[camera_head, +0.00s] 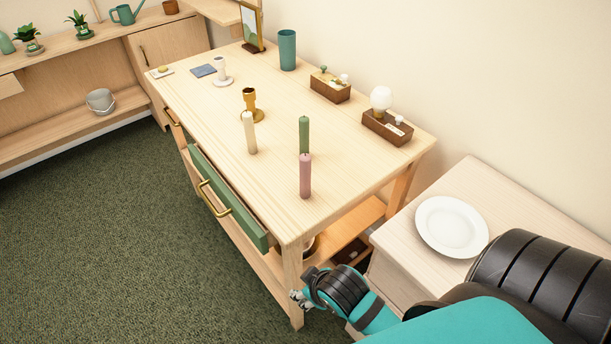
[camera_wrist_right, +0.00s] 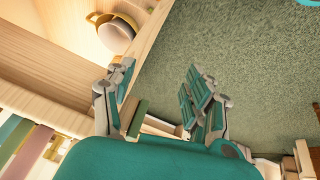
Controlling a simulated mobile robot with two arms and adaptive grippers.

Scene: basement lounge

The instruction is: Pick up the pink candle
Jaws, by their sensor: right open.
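The pink candle (camera_head: 305,177) stands upright near the front right corner of the wooden table (camera_head: 205,118). A green candle (camera_head: 304,136) stands just behind it, and a cream candle (camera_head: 250,134) stands to its left. My right gripper (camera_head: 301,291) is low beside the table's front corner leg, below the tabletop and apart from the pink candle. In the right wrist view my gripper (camera_wrist_right: 162,98) has its fingers spread, with nothing between them. A pinkish strip and a green one at that view's left edge may be candles; I cannot tell. My left gripper is out of view.
Brass (camera_head: 249,103) and white (camera_head: 221,73) candle holders, a teal cup (camera_head: 287,50) and wooden boxes (camera_head: 330,86) stand farther back. A white plate (camera_head: 452,227) lies on the side cabinet at right. A green drawer (camera_head: 222,196) is under the tabletop; a pot (camera_wrist_right: 112,38) is near my fingers.

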